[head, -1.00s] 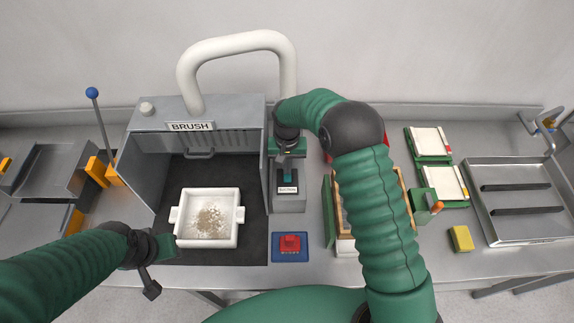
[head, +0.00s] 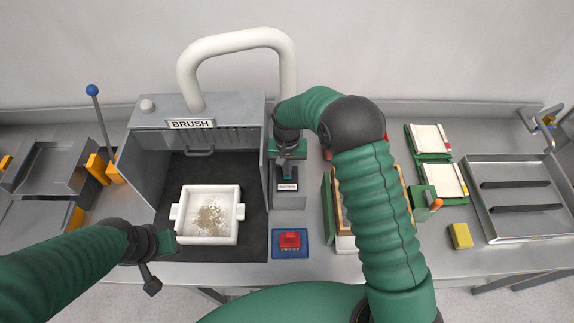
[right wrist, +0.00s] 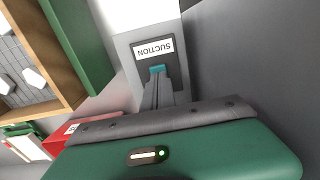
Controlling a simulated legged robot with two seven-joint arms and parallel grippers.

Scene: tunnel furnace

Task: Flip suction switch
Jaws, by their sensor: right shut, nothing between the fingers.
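The suction switch box (head: 290,201) is a grey unit right of the brushing booth, with a white label that reads SUCTION in the right wrist view (right wrist: 153,48). My right gripper (head: 287,172) is over the switch box, shut and empty. In the right wrist view its narrow grey fingers (right wrist: 158,92) point at the dark switch plate just by the label. A small teal piece (right wrist: 157,69) shows at their tips; contact with the switch cannot be told. My left gripper (head: 166,243) is beside the front left of the white tray (head: 204,239); its jaws are unclear.
The grey booth (head: 190,124) marked BRUSH holds the white tray with crumbly pale material. A red button on a blue base (head: 290,244) is in front of the switch box. A wooden-framed crate (head: 340,205) stands close right, partly behind my right arm. A yellow sponge (head: 460,236) lies farther right.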

